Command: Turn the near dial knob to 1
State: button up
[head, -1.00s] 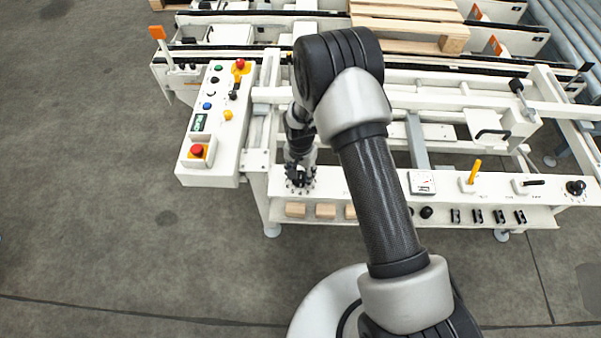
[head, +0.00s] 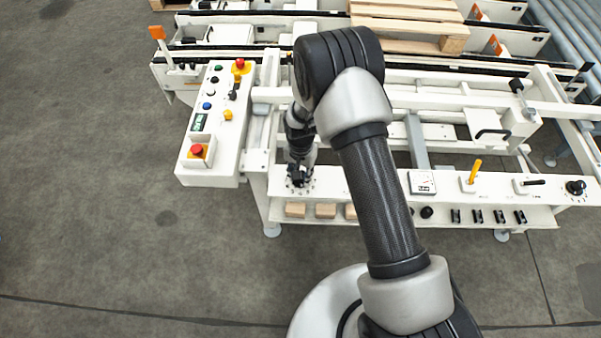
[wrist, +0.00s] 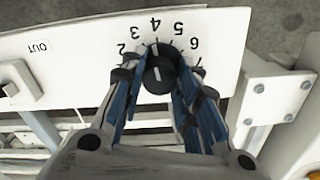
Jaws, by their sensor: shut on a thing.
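The near dial knob (wrist: 160,72) is black and round with a short pale mark on its top. It sits on a white panel (wrist: 75,45) with a printed scale; 2, 4, 5, 6 and 7 can be read, and 1 cannot be made out. My gripper (wrist: 162,82) is shut on the knob, with a blue-sided finger on each side.
A button console (head: 215,125) with a red emergency stop (head: 196,151) stands left of the dial. A yellow lever (head: 473,171) and another black knob (head: 575,187) are farther right on the panel. Wooden blocks (head: 325,210) lie on the shelf below.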

jog(key=n, duration=0.8)
jog(key=shift+d+b, duration=0.1)
jog(key=shift+b, duration=0.2)
jog(key=n, duration=0.4)
jog(key=shift+n, duration=2.1)
jog(key=o, duration=1.1)
jog(key=shift+c, duration=0.2)
notch_tip(320, 180, up, 12)
